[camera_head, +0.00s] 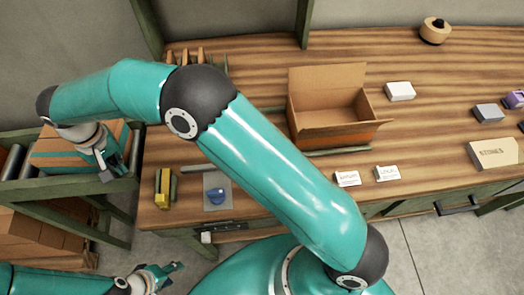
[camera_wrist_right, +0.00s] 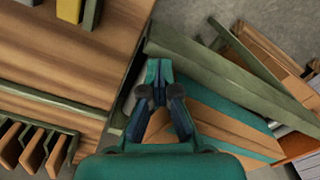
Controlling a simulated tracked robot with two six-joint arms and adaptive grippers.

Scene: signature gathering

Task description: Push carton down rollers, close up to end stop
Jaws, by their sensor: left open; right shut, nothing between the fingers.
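The carton (camera_head: 62,150), brown with teal bands, lies on the green-framed roller track (camera_head: 75,182) at the left. Grey rollers (camera_head: 13,162) show at its left. My right gripper (camera_head: 112,170) is shut and empty at the carton's right end; I cannot tell if it touches. In the right wrist view the gripper (camera_wrist_right: 160,95) points at the carton (camera_wrist_right: 235,118), and its fingers hide part of it. My left gripper (camera_head: 172,268) is open and empty, low at the left over the floor, apart from the carton. I cannot make out the end stop.
The wooden bench (camera_head: 260,75) adjoins the track's right end. An open box (camera_head: 335,112), a yellow block (camera_head: 162,188) and a blue knob (camera_head: 216,194) are on it. Cartons (camera_head: 40,235) are stacked below the track. My right arm crosses above the bench.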

